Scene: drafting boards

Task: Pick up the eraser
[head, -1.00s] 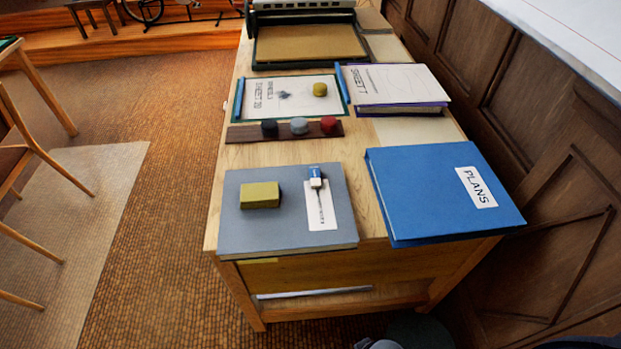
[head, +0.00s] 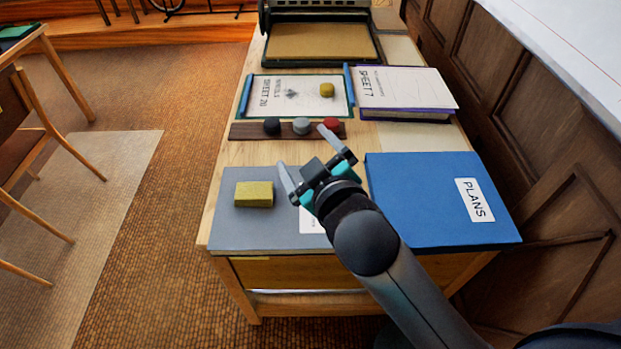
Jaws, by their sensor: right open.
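The small eraser with the blue sleeve, seen earlier on the grey book (head: 232,226), is hidden now behind my right gripper and wrist. My right gripper (head: 302,147) is open. Its two fingers spread over the far edge of the grey book and point toward the rail of knobs. I see nothing held between the fingers. A yellow block (head: 254,193) lies on the grey book, left of the gripper and apart from it. Part of the white label (head: 312,222) on the book shows below the gripper. My left gripper is not in view.
A blue PLANS binder (head: 425,200) lies right of the gripper. A dark wooden strip (head: 248,131) with black, grey and red round pieces lies beyond it. Farther back are a framed sheet (head: 268,100) with a yellow piece and a purple-edged SHEET 7 book (head: 405,90). Panelled wall stands at right.

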